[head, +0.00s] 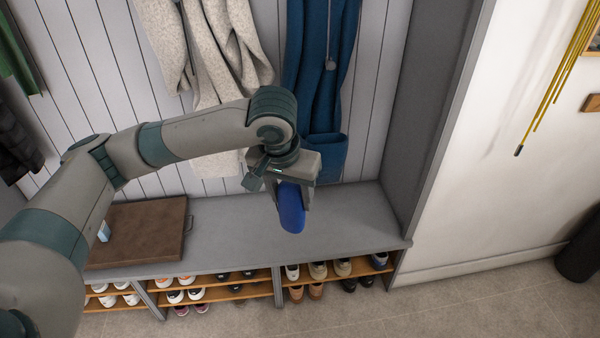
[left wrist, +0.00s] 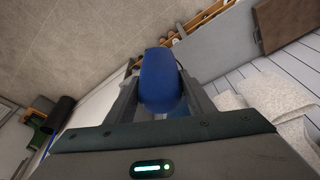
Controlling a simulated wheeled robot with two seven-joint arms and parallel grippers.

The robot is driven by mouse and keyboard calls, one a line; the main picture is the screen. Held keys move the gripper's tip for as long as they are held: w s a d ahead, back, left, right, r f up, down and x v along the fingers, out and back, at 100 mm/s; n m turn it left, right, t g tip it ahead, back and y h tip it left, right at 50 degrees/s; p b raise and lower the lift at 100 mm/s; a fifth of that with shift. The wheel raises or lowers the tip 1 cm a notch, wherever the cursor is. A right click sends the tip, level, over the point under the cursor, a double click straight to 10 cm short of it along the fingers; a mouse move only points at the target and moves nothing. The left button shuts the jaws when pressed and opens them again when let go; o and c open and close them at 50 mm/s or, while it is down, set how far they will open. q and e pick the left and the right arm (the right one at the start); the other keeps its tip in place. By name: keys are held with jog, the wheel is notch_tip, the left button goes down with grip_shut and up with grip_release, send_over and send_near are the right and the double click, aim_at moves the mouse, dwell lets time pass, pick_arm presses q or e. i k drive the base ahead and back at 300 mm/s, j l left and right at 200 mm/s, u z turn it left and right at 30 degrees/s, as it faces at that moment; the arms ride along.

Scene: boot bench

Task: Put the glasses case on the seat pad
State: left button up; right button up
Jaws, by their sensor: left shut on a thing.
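The blue glasses case (head: 291,208) is held upright in my left gripper (head: 293,195), above the right part of the grey bench. My left gripper is shut on it. The case also shows between the fingers in the left wrist view (left wrist: 160,82). The brown seat pad (head: 140,232) lies on the left part of the bench, left of the gripper, partly hidden by my arm. It also shows at the top right of the left wrist view (left wrist: 285,22). My right gripper is in neither view.
A small light box-like item (head: 103,231) shows at the pad's left, beside my arm. A cream coat (head: 215,60) and a blue coat (head: 320,80) hang behind the gripper. Several shoes stand on shelves under the bench (head: 350,215). The bench's right end is clear.

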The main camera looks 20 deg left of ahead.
aim_at(128, 234)
jog(key=i+j+u, duration=0.25)
jog(key=j, duration=0.25)
jog(key=i+j+u, duration=0.1)
jog(key=j+u, duration=0.15)
jog(key=j, duration=0.2)
jog(key=i+j+u, duration=0.25)
jog(key=j, duration=0.2)
jog(key=i+j+u, duration=0.25)
jog(key=j, duration=0.15)
